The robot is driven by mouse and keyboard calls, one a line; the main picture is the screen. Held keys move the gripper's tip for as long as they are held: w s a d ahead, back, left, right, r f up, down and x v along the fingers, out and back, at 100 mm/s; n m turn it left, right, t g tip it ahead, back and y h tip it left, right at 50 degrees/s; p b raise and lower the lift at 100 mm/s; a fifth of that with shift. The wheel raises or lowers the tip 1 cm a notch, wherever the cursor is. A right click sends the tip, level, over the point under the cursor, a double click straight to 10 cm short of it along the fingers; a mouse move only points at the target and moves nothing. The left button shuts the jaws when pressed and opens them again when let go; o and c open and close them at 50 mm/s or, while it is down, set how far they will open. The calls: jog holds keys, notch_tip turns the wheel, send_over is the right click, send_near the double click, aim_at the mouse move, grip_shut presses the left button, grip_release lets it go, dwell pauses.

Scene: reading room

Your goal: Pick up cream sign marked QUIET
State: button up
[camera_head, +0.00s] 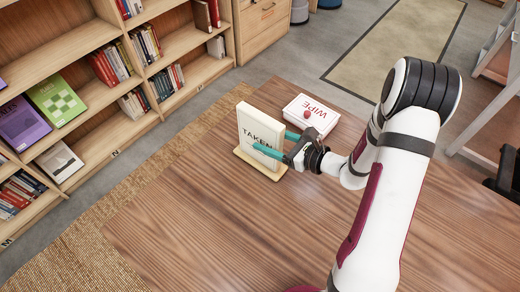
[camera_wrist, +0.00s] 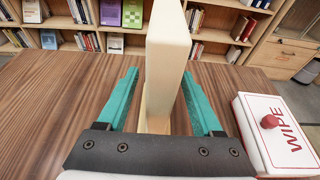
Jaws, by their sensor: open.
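A cream upright sign (camera_head: 250,118) stands on a thin tan base (camera_head: 243,155) on the wooden table. Its readable lettering says TAKEN; I see no sign marked QUIET. My gripper (camera_head: 273,143) is at the sign, with its teal fingers open. In the wrist view the sign (camera_wrist: 168,45) appears edge-on between the two open fingers (camera_wrist: 158,76), with visible gaps at both sides. The fingers do not appear closed on it. Part of the sign's lower face is hidden by a finger in the head view.
A white box marked WIPE (camera_head: 312,114) with a red knob lies close to the right of the sign; it also shows in the wrist view (camera_wrist: 280,135). The wooden table (camera_head: 180,220) is clear at left and front. Bookshelves (camera_head: 110,130) stand beyond it.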

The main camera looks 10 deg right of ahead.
jog(key=shift+x, duration=0.95)
grip_shut()
dwell(0.6)
